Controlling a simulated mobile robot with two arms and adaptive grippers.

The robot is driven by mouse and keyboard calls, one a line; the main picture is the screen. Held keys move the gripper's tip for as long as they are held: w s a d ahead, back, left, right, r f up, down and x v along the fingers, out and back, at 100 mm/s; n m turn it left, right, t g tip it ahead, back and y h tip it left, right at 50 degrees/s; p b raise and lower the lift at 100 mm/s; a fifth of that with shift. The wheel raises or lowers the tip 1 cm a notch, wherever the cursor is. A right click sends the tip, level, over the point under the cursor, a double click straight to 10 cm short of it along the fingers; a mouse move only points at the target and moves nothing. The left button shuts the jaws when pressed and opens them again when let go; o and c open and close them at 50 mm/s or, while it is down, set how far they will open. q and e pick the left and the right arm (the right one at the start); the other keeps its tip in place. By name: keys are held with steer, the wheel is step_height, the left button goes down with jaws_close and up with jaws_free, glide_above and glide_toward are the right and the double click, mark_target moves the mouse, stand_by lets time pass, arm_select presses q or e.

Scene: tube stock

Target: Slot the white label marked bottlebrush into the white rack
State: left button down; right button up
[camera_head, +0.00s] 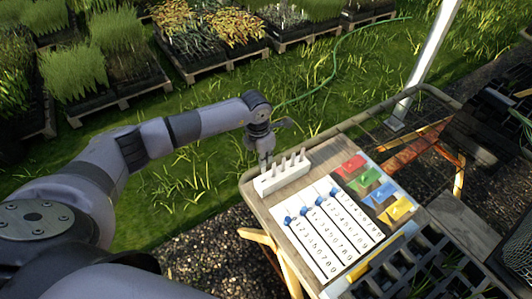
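The white rack (283,179) is a small long block at the back left corner of the wooden table. Several slim, pale upright pieces stand along its top. I cannot read any marking, so I cannot tell which piece, if any, is the bottlebrush label. My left gripper (265,157) points down at the left end of the rack, its fingertips at or just above the rack's top. It is too small and dark to tell whether it is open, or whether it holds a label. My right gripper is not in view.
Right of the rack lie white numbered strips (323,248) with blue pieces at their upper ends. Red, green, blue and yellow cards (397,211) lie further right. The table's raised rim (250,193) runs beside the rack. Plant trays (110,90) stand on grass behind.

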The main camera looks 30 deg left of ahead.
mark_target(266, 182)
arm_select(q)
step_height(266, 182, down, 3)
steer(key=shift+s+d+r+b, duration=0.1)
steer(key=shift+d+b, duration=0.05)
steer(key=shift+b, duration=0.9)
stand_by(0.6)
steer(key=shift+f+b, duration=2.5)
steer(key=shift+f, duration=0.3)
